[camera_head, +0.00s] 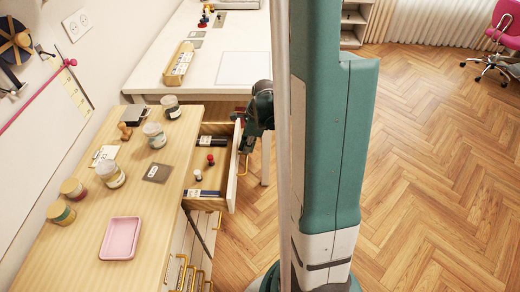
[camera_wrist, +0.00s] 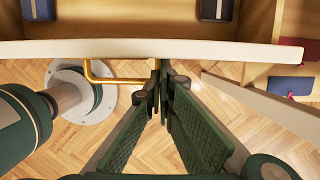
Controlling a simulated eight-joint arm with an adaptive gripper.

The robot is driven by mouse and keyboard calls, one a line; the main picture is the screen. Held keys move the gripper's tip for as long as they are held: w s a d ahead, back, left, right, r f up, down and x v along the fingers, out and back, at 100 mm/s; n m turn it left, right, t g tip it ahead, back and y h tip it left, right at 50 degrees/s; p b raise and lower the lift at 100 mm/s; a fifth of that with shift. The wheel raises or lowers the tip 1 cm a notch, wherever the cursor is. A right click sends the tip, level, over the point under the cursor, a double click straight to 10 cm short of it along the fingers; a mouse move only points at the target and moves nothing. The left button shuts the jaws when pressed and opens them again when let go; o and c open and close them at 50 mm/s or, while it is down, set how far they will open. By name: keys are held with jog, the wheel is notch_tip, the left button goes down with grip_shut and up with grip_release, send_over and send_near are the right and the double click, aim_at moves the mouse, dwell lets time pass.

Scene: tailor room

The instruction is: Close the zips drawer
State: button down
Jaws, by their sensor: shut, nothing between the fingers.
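An open drawer sticks out from the wooden cabinet, its pale front panel (camera_head: 234,178) facing right. Whether it is the zips drawer I cannot tell, as no label shows. Inside lie dark boxes and small red and white spools (camera_head: 210,158). My gripper (camera_head: 244,152) is at the outer side of the front panel. In the wrist view the fingertips (camera_wrist: 162,72) are shut together with nothing held, just below the drawer's front edge (camera_wrist: 200,49). They are at the right end of the brass handle (camera_wrist: 98,76); whether they touch it or the panel I cannot tell.
The cabinet top (camera_head: 165,210) carries jars, a stamp and a pink tray (camera_head: 120,238). Several brass-handled drawers (camera_head: 190,272) are below. A second compartment with red and blue items (camera_wrist: 290,85) shows at the right. A white table (camera_head: 205,70) stands behind.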

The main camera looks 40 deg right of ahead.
jog(key=w+a, duration=1.2)
jog(key=shift+w+a+b, duration=0.2)
jog(key=shift+a+b, duration=0.05)
jog(key=shift+b, duration=0.15)
jog(key=shift+w+a+r, duration=0.1)
jog(key=shift+w, duration=0.05)
jog(key=shift+s+d, duration=0.4)
jog(key=shift+d, duration=0.05)
jog(key=shift+s+d, duration=1.15)
jog(key=shift+s, duration=0.05)
jog(key=p+v, duration=0.2)
jog(key=v, duration=0.8)
jog(key=shift+s+d, duration=0.1)
jog(key=shift+s, duration=0.05)
